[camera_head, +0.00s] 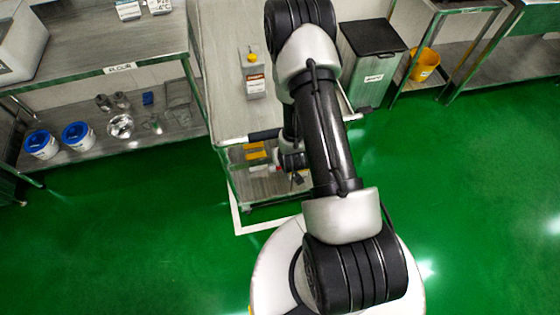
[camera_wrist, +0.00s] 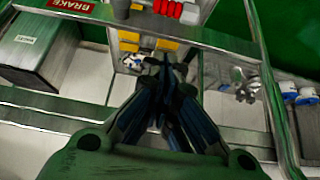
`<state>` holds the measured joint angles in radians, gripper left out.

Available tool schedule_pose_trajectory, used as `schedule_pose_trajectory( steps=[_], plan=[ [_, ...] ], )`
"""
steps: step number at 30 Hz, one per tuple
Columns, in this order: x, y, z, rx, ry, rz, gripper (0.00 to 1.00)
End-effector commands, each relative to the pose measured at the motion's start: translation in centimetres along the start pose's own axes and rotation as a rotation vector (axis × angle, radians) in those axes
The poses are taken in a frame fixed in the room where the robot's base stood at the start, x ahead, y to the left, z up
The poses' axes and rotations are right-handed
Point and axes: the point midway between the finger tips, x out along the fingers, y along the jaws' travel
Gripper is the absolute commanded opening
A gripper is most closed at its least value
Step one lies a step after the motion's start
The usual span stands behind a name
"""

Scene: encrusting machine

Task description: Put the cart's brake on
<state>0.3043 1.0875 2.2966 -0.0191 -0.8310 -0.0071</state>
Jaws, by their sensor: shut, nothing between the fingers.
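The cart (camera_head: 228,112) stands in the middle of the head view, with a metal top and a lower shelf. A black bar (camera_head: 264,135) shows at its near edge. A red BRAKE label (camera_wrist: 72,6) is at the top left of the wrist view. My gripper (camera_wrist: 163,66) is shut and empty, its fingertips in front of the cart's frame. In the head view my gripper (camera_head: 297,178) is low at the cart's near side, partly hidden by my arm. I cannot make out the brake lever or its position. My arm covers the cart's right part.
Yellow items (camera_wrist: 128,41) and red items (camera_wrist: 176,11) lie near the fingertips. A box with a yellow knob (camera_head: 254,80) stands on the cart top. A black-lidded bin (camera_head: 372,40) stands behind right. A steel table (camera_head: 110,72) is at left. Green floor in front is clear.

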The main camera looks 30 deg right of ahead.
Motion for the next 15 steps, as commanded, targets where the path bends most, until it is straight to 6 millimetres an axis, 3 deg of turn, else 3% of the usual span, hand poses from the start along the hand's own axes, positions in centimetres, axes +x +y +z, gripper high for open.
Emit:
schedule_pose_trajectory(
  steps=[1,7,15],
  plan=[
    [1.4,0.0,0.2,0.0,0.0,0.0,0.0],
    [5.6,0.0,0.2,0.0,0.0,0.0,0.0],
    [8.0,0.0,2.5,0.0,-0.001,0.0,0.0]
  ],
)
